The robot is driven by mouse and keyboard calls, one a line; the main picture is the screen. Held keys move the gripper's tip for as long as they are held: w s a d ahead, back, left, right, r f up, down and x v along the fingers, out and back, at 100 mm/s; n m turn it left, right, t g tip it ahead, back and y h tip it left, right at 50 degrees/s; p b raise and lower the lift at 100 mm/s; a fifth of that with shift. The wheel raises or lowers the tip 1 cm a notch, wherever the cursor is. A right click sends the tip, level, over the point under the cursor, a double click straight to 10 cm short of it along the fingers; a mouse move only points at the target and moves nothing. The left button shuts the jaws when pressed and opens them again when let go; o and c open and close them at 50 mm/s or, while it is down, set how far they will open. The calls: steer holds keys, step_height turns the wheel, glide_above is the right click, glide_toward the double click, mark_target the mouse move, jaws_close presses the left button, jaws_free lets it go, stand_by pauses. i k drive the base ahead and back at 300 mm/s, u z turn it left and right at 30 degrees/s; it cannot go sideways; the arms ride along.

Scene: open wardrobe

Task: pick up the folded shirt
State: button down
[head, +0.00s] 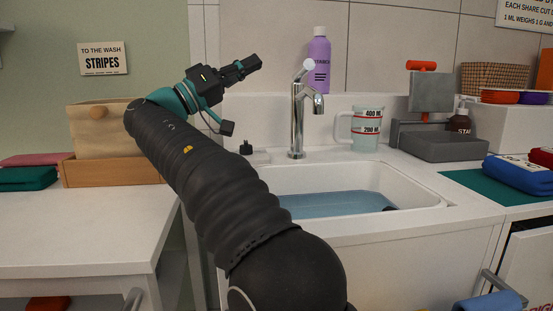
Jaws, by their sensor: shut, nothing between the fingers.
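My gripper (251,65) is raised in front of the tiled back wall, left of a purple bottle. It is shut and empty, pointing right. Several folded cloths are in view, and I cannot tell which is the shirt. A dark green one (27,178) and a pink one (48,159) lie on the left counter. A blue folded one (518,172) with a pale label lies on a green mat at the right, with a red one (541,157) behind it, cut by the frame edge. My gripper is well apart from all of them.
A sink (430,190) with blue water is in the middle, with a tap (297,115), a measuring jug (365,128) and the purple bottle (318,65) behind it. A wooden box (120,172) stands left. A grey scale-like device (445,147) stands right. The left counter's front (80,235) is clear.

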mark_target(529, 178)
steer(key=k, duration=0.95)
